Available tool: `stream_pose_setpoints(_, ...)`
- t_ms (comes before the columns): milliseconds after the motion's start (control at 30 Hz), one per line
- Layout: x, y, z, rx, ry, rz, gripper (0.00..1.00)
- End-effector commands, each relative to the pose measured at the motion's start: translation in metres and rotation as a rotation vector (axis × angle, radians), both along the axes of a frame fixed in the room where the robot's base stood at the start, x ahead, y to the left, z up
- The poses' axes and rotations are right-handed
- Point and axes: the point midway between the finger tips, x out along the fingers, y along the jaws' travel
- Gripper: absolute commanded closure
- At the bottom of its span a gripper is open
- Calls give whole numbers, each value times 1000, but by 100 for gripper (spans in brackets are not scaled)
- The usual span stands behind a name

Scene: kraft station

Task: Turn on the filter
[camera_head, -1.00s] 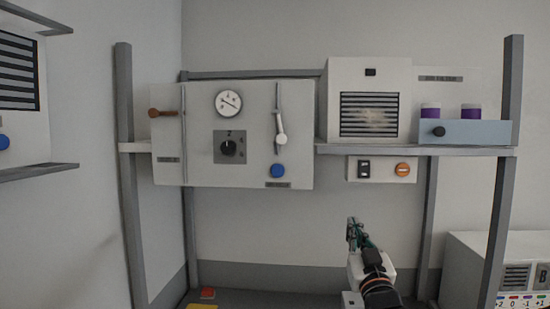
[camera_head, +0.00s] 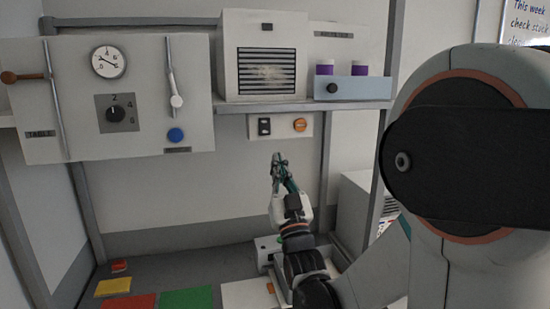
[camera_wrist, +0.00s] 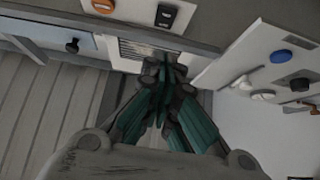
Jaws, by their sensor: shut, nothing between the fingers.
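A white box with a dark slatted grille (camera_head: 267,72), which looks like the filter unit, stands on the shelf. Below it hangs a small white panel (camera_head: 282,126) with a black rocker switch (camera_head: 264,127) and a round orange button (camera_head: 300,125). The wrist view shows the rocker (camera_wrist: 166,16) and the orange button (camera_wrist: 103,6) at its top edge, with the grille (camera_wrist: 150,48) beyond the fingertips. My gripper (camera_head: 278,158) is shut and empty, pointing up just below the panel, apart from it in the picture. The rocker's position is too small to tell.
Left is a panel (camera_head: 140,105) with a gauge (camera_head: 108,62), a black dial (camera_head: 116,114), levers and a blue button (camera_head: 176,135). A blue-grey holder (camera_head: 352,89) with purple-banded jars stands right of the grille box. Coloured mats (camera_head: 187,299) lie below. A grey post (camera_head: 388,150) stands right.

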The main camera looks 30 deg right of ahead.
Motion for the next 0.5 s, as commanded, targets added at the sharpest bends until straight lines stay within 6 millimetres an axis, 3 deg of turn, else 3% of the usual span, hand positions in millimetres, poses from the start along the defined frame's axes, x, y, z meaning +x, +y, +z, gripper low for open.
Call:
stream_pose_setpoints(433,66,-19,56,0,1,0,100)
stream_pose_setpoints(500,76,-22,52,0,1,0,100)
